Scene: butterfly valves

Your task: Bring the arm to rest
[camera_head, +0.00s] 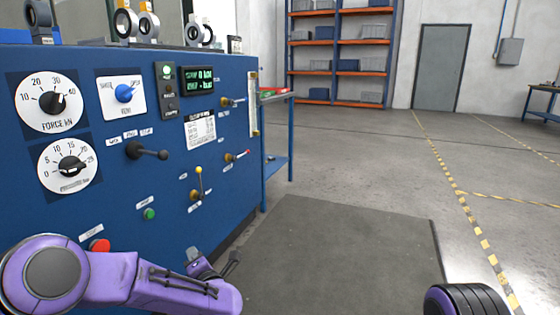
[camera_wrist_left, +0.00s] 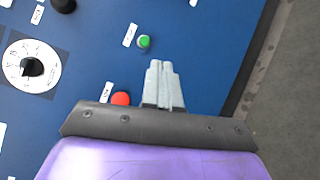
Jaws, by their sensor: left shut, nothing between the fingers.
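My left gripper (camera_head: 196,258) is low in front of the blue control panel (camera_head: 225,130), at the end of my purple arm, partly hidden by it. In the left wrist view its two pale fingers (camera_wrist_left: 161,68) lie together, shut and empty, with the panel behind them. A green button (camera_wrist_left: 144,41) shows just above the fingertips and a red button (camera_wrist_left: 121,98) shows left of the fingers. In the head view the green button (camera_head: 150,214) and red button (camera_head: 100,245) are on the lower panel. My right gripper is not in view.
Butterfly valves (camera_head: 125,23) stand on top. A blue side table (camera_head: 277,165) adjoins the panel. A grey mat (camera_head: 340,245) and open floor lie to the right.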

